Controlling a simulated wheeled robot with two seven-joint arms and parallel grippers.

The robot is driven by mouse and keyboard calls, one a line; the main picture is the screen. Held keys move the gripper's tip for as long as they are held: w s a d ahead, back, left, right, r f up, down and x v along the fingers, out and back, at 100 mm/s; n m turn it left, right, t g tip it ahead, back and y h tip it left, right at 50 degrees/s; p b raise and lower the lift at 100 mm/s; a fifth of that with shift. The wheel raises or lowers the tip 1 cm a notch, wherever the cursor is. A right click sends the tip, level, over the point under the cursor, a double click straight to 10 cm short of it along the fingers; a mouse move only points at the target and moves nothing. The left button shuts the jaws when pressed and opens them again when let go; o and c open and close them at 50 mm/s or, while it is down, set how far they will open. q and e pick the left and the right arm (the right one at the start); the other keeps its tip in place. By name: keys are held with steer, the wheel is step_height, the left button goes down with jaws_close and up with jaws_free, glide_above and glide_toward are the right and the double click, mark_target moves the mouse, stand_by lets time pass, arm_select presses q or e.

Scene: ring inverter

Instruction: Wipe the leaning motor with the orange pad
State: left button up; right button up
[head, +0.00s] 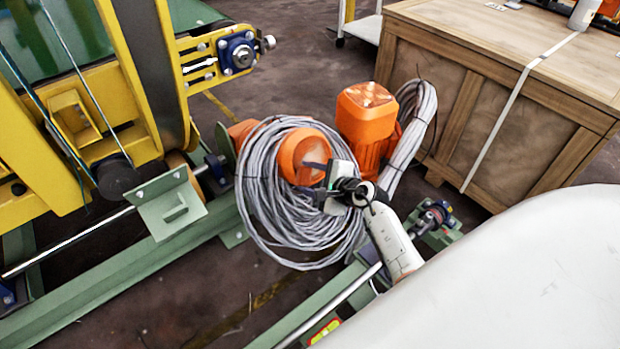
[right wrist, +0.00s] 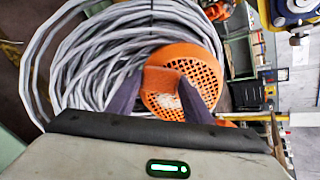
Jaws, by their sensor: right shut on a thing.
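The leaning orange motor (head: 298,147) lies on its side with a coil of grey cable (head: 268,200) around it. In the right wrist view its round perforated end cover (right wrist: 196,72) faces me, with a pale smudge on it. My right gripper (head: 322,174) is at this end cover. In the right wrist view its two dark fingers (right wrist: 162,92) are shut on the orange pad (right wrist: 160,77), which overlaps the cover. I cannot tell whether the pad touches it. In the head view the pad is not clearly distinguishable. My left gripper is not in view.
A second orange motor (head: 366,118) stands upright just behind, with more grey cable beside it. A strapped wooden crate (head: 500,105) is at the right. Yellow machinery (head: 125,90) and a green rail (head: 130,275) fill the left. Bare floor (head: 240,310) shows below the coil.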

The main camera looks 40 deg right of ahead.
steer(key=shift+w+f, duration=0.15)
steer(key=shift+w, duration=0.1)
